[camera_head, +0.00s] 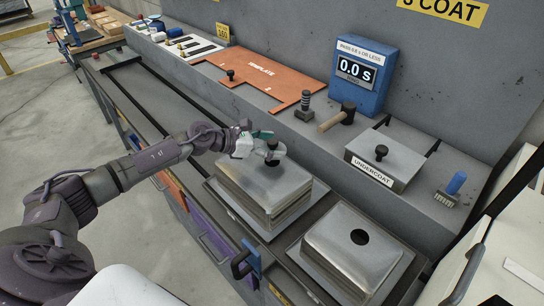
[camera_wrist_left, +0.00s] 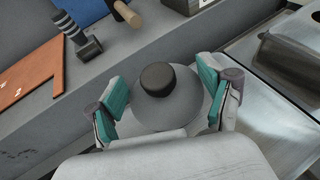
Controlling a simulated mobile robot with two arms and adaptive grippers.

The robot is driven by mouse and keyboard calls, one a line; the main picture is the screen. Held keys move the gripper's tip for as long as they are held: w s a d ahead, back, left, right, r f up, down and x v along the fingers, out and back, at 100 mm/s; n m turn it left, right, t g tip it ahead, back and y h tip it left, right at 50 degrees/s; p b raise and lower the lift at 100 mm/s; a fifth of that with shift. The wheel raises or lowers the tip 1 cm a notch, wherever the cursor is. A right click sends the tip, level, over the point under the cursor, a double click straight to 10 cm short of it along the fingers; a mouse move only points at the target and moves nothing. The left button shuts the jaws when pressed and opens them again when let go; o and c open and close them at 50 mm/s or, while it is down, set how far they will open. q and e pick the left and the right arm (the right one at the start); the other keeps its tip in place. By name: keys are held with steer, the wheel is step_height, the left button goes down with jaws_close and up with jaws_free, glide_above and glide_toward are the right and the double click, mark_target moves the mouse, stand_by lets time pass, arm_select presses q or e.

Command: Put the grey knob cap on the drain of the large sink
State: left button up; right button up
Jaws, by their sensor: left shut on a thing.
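The grey knob cap (camera_wrist_left: 178,108) is a round disc with a black knob on top, seen large in the left wrist view. My left gripper (camera_head: 268,147) is shut on it, with a teal-padded finger at either side of the disc. In the head view it holds the cap over the left metal sink (camera_head: 250,185), a raised steel block. A dark spot shows just under the fingers; I cannot tell whether it is a drain or whether the cap touches the steel. The right metal sink (camera_head: 325,243) has an open dark drain hole (camera_head: 359,237). My right gripper is out of view.
The bench strip left of the sinks (camera_head: 150,112) is clear.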

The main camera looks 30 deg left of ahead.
arm_select(q)
steer(key=shift+a+f, duration=0.1)
steer(key=shift+f, duration=0.25)
step_height(320, 180, down, 2)
steer(key=shift+f+p, duration=0.25)
steer(key=shift+p, duration=0.15)
steer(key=shift+f, duration=0.45)
steer(key=o, duration=0.7)
steer(key=shift+f, duration=0.15)
steer(key=o, duration=0.3)
steer(key=shift+o, duration=0.2)
